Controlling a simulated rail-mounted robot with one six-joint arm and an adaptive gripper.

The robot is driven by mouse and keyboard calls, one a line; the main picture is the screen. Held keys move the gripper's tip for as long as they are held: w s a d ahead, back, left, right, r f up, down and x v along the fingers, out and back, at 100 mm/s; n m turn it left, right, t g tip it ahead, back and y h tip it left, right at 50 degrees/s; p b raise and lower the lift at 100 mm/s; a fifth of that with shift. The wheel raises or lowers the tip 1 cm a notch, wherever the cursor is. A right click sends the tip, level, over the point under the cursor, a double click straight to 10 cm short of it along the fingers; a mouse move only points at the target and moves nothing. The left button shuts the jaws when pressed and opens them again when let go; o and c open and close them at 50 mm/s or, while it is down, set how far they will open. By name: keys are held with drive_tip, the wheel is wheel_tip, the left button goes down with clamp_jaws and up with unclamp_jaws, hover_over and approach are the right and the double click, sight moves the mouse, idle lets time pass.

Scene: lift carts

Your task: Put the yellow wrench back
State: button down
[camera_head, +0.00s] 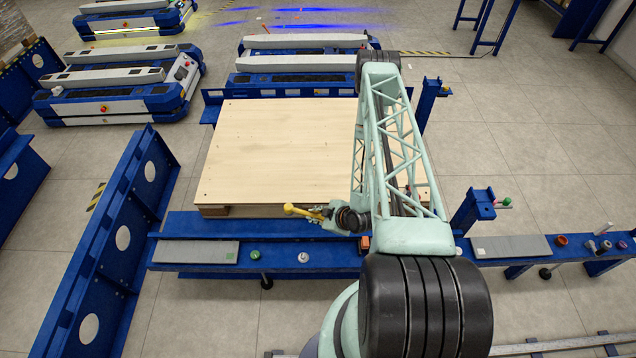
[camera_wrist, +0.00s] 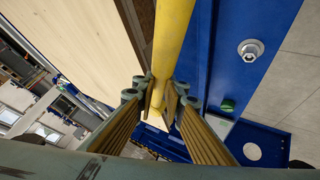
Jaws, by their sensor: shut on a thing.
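The yellow wrench (camera_head: 301,210) is held by my gripper (camera_head: 326,214) near the front edge of the wooden board, left of my arm, and its rounded end points left. In the wrist view the wrench's yellow shaft (camera_wrist: 172,38) runs up from between the two ribbed fingers of my gripper (camera_wrist: 162,103). The fingers are closed on the shaft from both sides. The wrench appears to be above the edge between the board and the blue beam; its exact height is hard to tell. Part of it is hidden by the fingers.
The blue beam (camera_head: 190,270) carries a grey plate (camera_head: 196,251), a green knob (camera_head: 255,254) and a white knob (camera_head: 303,257). Another grey plate (camera_head: 512,247) lies on its right part, near several small coloured parts. The wooden board (camera_head: 280,145) is bare. A blue frame (camera_head: 110,245) stands left.

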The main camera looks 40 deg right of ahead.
drive_tip(key=w+a+r+b, duration=0.3)
drive_tip(key=w+a+r, duration=0.1)
drive_tip(key=w+r, duration=0.5)
drive_tip(key=w+a+r+b, duration=0.4)
drive_tip(key=w+r, duration=0.3)
drive_tip(key=w, duration=0.4)
drive_tip(key=w+a+r+b, duration=0.3)
drive_tip(key=a+r, duration=0.6)
drive_tip(key=a, duration=0.1)
drive_tip(key=w+a+r+m+b, duration=0.1)
drive_tip(key=w+a+r+b, duration=0.2)
drive_tip(key=a+r, duration=0.6)
drive_tip(key=shift+w+a+h, duration=0.35)
drive_tip(key=shift+w+h, duration=0.05)
drive_tip(key=shift+a+r, duration=0.1)
